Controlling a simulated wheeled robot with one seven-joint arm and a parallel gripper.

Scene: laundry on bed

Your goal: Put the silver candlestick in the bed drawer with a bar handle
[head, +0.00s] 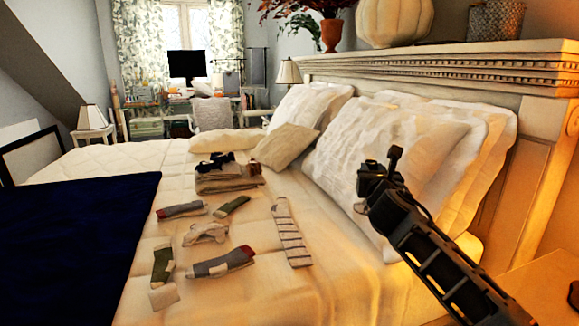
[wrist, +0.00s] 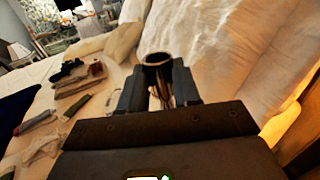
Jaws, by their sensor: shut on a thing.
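My gripper (head: 373,183) is raised over the pillow side of the bed, in front of the white pillows. In the wrist view its two fingers (wrist: 158,84) are closed around a narrow thing with a dark, round, cup-like top (wrist: 158,60), which I take to be the silver candlestick. The candlestick is seen nearly end-on there, and its lower part is hidden by the gripper. In the head view it is small and dark against the pillows. No bed drawer and no bar handle show in either view.
Several socks (head: 222,262) and a folded pile of clothes (head: 228,178) lie on the bed. A dark blue blanket (head: 75,240) covers the left. Pillows (head: 345,150) lean on the carved headboard (head: 440,75). A wooden surface (head: 545,285) is at the lower right.

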